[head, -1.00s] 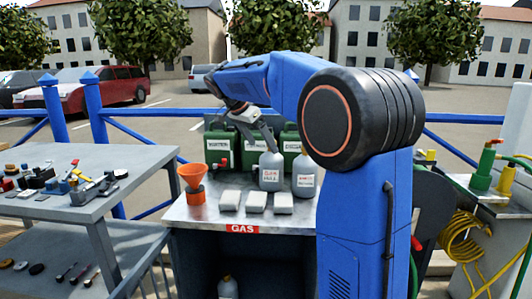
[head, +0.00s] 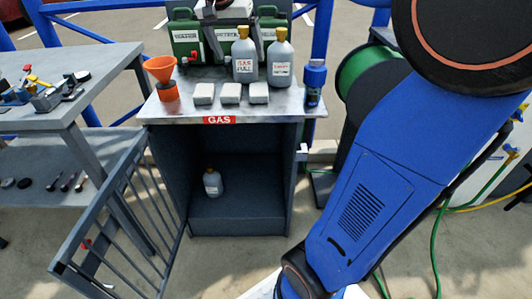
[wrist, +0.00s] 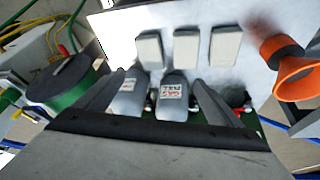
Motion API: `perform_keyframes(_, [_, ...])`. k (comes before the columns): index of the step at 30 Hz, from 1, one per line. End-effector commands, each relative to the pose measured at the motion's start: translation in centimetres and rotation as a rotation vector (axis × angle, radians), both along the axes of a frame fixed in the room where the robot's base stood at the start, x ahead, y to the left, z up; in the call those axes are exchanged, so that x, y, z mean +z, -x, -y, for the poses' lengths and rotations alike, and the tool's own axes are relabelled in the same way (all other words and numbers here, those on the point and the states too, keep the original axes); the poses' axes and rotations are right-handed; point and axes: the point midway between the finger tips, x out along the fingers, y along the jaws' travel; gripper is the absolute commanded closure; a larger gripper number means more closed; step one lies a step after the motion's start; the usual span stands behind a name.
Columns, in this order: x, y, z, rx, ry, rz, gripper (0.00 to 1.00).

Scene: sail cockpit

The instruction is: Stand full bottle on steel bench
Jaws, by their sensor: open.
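A grey bottle with an orange cap and a label that reads GAS FULL (head: 246,62) stands upright on the steel bench (head: 185,112). A second grey bottle (head: 282,68) with a red-marked label stands close on its right. In the wrist view, the GAS FULL bottle (wrist: 173,97) and the second bottle (wrist: 128,97) both show between the fingers of my gripper (wrist: 160,82). My gripper is open and holds neither. In the head view, it is only partly seen at the top edge, behind and above the GAS FULL bottle, whose cap is clear.
Several green cans (head: 186,38) stand along the back. An orange funnel (head: 161,68) and white blocks (head: 204,93) occupy the bench's left and front. A blue-and-black item (head: 314,82) is at the right end. Another bottle (head: 212,183) stands in the cabinet below, beside an open barred door (head: 120,215).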

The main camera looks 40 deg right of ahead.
Motion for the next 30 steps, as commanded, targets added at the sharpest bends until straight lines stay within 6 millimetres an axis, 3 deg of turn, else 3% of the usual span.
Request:
perform_keyframes(3, [-1.9, 4.3, -1.2, 0.132, -0.026, -0.016, 0.12])
perform_keyframes(11, [-7.3, 12.7, -3.9, 0.429, -0.064, -0.026, 0.12])
perform_keyframes(18, [-13.4, 19.9, -6.3, 0.685, -0.076, -0.008, 0.12])
perform_keyframes(24, [-17.6, 23.9, -7.8, 0.839, -0.068, 0.014, 0.12])
perform_keyframes(30, [-19.3, 25.2, -8.3, 0.898, -0.062, 0.026, 0.12])
